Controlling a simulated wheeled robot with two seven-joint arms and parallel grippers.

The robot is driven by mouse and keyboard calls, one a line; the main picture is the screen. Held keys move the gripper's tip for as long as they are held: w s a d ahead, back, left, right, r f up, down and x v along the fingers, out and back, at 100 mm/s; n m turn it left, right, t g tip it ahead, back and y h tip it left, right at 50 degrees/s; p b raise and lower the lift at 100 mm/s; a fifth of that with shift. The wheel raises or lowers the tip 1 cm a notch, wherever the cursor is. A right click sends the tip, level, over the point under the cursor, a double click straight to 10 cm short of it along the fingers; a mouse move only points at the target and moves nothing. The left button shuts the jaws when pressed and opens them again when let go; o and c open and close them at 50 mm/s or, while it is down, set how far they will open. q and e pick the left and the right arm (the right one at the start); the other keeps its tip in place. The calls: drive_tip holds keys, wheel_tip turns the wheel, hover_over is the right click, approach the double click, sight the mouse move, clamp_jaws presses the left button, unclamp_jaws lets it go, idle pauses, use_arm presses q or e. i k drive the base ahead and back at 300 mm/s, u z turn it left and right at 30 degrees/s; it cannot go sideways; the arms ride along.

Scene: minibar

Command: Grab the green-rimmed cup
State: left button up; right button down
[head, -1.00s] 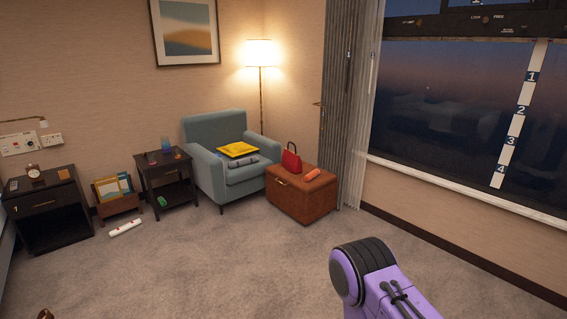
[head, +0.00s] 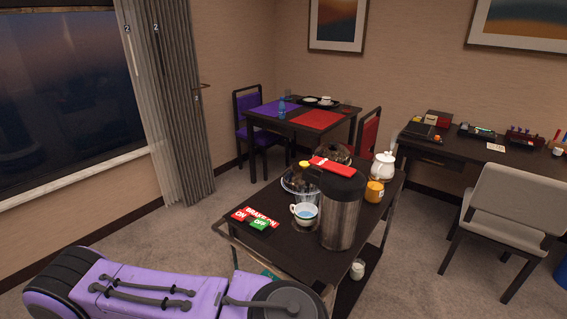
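A white cup (head: 304,215) with a blue-green inside stands on the dark serving cart (head: 283,237), toward its near left part. Its rim looks greenish, but it is too small to be sure. A tall dark and steel dispenser (head: 340,212) stands just right of the cup. A clear glass bowl (head: 297,182) stands close behind it. My purple arm crosses the lower left of the head view, in front of the cart. Neither gripper shows.
An orange mug (head: 375,191) and a white teapot (head: 383,166) stand on the cart's right side. Red and green signs (head: 259,223) lie at its left. A grey chair (head: 513,212) stands right. Carpet is open between chair and cart.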

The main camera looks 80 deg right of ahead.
sight(306, 214)
drive_tip(key=z, duration=0.6)
drive_tip(key=i, duration=1.9)
drive_tip(key=z, duration=2.25)
